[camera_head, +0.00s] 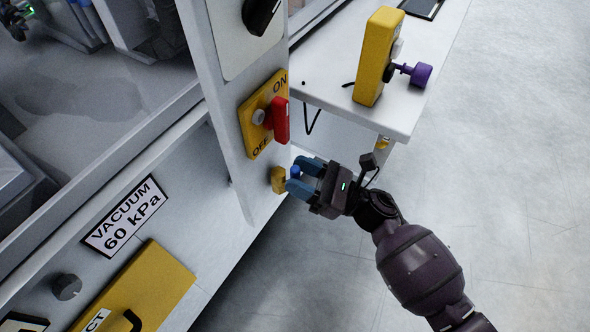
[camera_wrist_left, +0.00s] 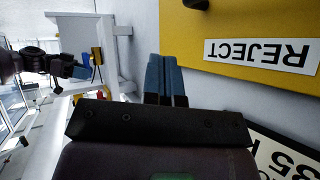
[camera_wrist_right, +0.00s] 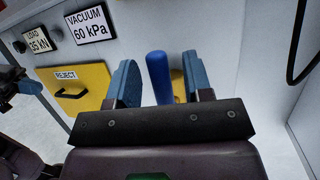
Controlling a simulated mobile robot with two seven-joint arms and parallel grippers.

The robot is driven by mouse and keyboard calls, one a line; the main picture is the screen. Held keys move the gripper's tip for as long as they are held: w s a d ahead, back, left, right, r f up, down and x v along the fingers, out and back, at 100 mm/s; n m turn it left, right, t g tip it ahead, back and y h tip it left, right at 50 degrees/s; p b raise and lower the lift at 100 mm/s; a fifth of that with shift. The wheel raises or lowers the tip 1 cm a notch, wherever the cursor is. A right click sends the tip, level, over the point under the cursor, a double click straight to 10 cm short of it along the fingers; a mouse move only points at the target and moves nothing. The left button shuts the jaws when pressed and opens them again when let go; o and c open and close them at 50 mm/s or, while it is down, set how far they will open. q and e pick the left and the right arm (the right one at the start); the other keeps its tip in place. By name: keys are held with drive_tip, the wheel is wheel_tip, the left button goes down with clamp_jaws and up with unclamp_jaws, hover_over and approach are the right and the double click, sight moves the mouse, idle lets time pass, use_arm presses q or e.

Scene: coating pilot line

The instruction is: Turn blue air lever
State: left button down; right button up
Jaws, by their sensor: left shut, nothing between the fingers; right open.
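The blue air lever (camera_head: 295,172) is a short blue rod on a small yellow valve body (camera_head: 278,180), low on the machine's post. In the right wrist view the lever (camera_wrist_right: 158,77) stands upright between the two blue fingers. My right gripper (camera_head: 301,177) is open, with a finger on either side of the lever and a visible gap to each.
Above the lever is a red switch (camera_head: 281,120) on a yellow ON/OFF plate. A white side table (camera_head: 345,112) with a yellow box (camera_head: 374,60) and purple knob (camera_head: 421,75) stands close to the right. The yellow REJECT drawer (camera_head: 150,290) is lower left. Open floor lies right.

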drive_tip(key=v, duration=0.9)
drive_tip(key=shift+s+d, duration=0.15)
drive_tip(key=shift+d, duration=0.05)
